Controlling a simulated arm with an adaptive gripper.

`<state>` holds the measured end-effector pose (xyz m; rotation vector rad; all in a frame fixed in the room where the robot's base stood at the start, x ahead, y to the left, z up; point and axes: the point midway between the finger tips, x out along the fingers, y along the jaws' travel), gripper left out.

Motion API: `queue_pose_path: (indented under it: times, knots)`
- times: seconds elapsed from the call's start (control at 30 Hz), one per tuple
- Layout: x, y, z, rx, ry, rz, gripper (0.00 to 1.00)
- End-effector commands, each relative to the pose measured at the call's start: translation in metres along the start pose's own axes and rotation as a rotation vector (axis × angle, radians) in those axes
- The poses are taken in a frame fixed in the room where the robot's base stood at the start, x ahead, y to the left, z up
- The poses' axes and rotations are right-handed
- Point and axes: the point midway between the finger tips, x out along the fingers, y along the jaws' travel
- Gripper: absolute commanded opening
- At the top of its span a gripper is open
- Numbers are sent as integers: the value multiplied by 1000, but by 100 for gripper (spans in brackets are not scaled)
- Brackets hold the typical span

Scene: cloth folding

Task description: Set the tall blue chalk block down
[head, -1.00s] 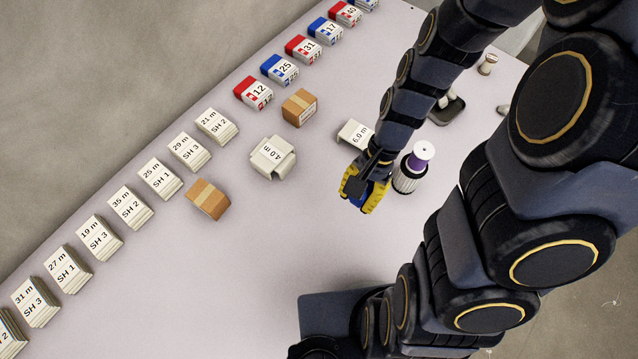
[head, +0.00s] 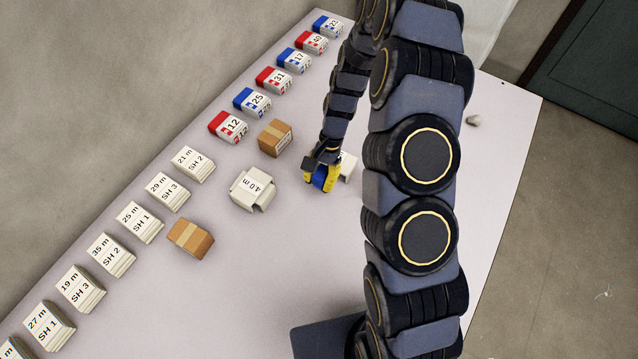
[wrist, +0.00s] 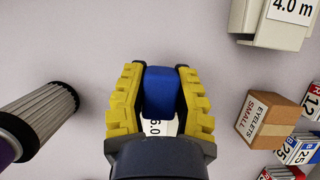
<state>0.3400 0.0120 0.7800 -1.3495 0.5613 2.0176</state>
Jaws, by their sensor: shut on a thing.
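The blue chalk block (wrist: 160,92) is held between the yellow ribbed fingers of my gripper (wrist: 160,75) in the wrist view. In the head view, my gripper (head: 320,176) is shut on the block, and a small blue patch of the block (head: 319,180) shows between the fingers. It is over the table just left of the white item marked 6.0 (head: 348,166). That white item (wrist: 156,127) also shows partly behind the block in the wrist view. The block's underside is hidden, so I cannot tell whether it touches the table.
A white 4.0 m item (head: 252,189) and a brown box (head: 275,138) stand left of my gripper. Another brown box (head: 190,239) lies nearer. Red and blue numbered blocks (head: 252,102) and white labelled stacks (head: 140,221) line the left edge. A dark ribbed cylinder (wrist: 40,112) is left in the wrist view.

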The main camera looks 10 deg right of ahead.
Motion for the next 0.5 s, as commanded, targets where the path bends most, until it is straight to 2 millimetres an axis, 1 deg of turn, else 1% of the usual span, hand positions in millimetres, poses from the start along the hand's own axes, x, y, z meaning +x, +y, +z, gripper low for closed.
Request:
queue_pose_path:
  times: [0.07,0.23,0.3,0.5]
  knots:
    - [6,-2,-4,0,-3,2,0]
    - [28,-1,-11,0,-6,3,0]
    - [31,-1,-13,0,-4,3,0]
    - [30,-1,-13,0,-2,1,0]
